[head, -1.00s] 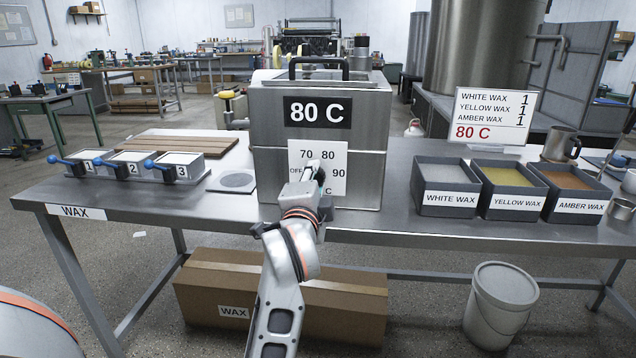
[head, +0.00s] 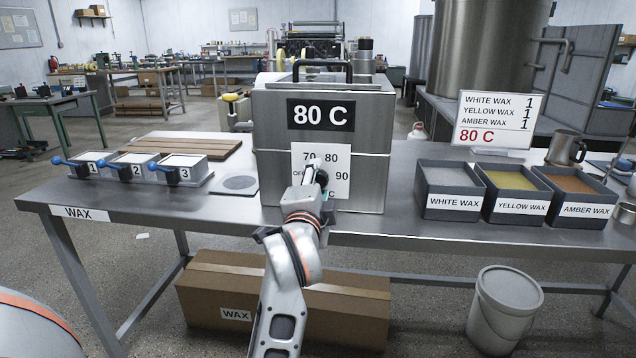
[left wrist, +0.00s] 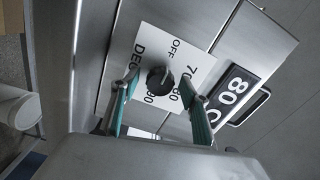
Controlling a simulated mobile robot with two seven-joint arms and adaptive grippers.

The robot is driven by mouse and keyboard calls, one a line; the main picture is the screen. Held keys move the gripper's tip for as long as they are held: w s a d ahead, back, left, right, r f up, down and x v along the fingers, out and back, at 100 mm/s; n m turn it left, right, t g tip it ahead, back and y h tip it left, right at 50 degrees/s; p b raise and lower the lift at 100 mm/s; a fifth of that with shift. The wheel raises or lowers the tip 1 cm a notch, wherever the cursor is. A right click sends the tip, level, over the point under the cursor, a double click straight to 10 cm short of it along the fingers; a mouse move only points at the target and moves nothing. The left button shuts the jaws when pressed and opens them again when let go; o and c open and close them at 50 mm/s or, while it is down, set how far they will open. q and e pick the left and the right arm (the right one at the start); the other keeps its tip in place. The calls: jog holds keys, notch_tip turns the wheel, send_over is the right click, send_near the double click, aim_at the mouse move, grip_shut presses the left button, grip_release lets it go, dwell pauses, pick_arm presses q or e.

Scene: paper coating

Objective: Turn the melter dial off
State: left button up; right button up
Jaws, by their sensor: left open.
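The melter (head: 268,170) is a steel box on the table, with a black "80 C" sign on its front. Below it is a white dial card (head: 342,164) marked OFF, 70, 80 and 90. My left gripper (head: 317,172) is at the card. In the left wrist view its open fingers (left wrist: 159,86) lie on either side of the dial, with gaps visible. The dial's exact pointing direction is unclear. My right gripper is out of view.
White, yellow and amber wax bins (head: 453,212) stand to the right, with a sign (head: 497,120) behind. Three numbered blocks (head: 133,168) with blue-handled levers are at the left. A carton (head: 215,290) and white bucket (head: 500,310) are on the floor.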

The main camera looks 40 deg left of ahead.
pick_arm(q)
jog(key=v, duration=0.7)
jog(key=shift+s, duration=0.15)
dwell(0.3)
